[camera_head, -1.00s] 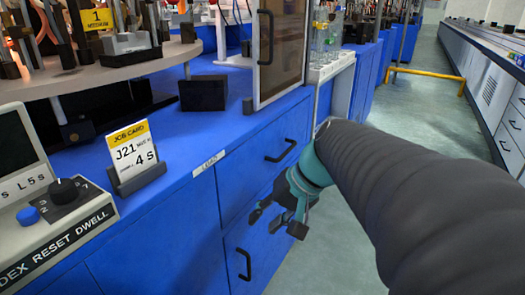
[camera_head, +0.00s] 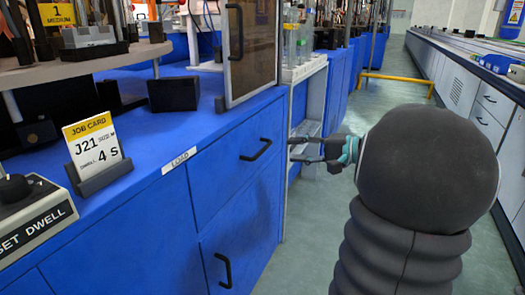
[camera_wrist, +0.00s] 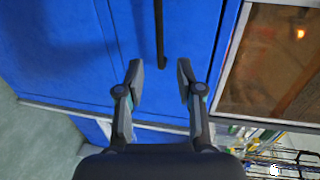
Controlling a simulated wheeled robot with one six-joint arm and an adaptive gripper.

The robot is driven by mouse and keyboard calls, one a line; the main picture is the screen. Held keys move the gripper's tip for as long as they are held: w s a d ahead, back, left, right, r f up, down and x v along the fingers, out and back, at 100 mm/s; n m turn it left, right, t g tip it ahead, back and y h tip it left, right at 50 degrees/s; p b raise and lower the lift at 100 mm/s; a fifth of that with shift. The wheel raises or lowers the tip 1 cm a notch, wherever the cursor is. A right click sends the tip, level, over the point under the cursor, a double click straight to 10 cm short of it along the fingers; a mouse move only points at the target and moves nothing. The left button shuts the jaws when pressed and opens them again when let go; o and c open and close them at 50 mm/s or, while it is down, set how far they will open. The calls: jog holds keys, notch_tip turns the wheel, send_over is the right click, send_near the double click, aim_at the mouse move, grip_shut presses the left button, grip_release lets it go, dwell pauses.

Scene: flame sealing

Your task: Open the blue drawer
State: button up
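The blue drawer (camera_head: 222,178) is in the front of the blue bench, and its front looks flush with the bench. Its black bar handle (camera_head: 256,150) is left of my gripper (camera_head: 292,150) in the head view. My gripper is open and empty, its two fingers pointing toward the handle. In the wrist view the handle (camera_wrist: 160,38) stands on the blue front just beyond and between the open fingertips (camera_wrist: 159,74). The fingers look apart from the handle.
A blue cabinet door with a vertical handle (camera_head: 224,270) is below the drawer. A job card (camera_head: 95,148) and a black block (camera_head: 173,94) stand on the bench top. A framed panel (camera_head: 252,50) stands above the drawer. The aisle floor (camera_head: 310,225) is clear.

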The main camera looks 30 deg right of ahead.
aim_at(266, 149)
jog(key=x, duration=1)
jog(key=shift+w+a, duration=0.1)
jog(key=shift+a, duration=0.05)
grip_shut()
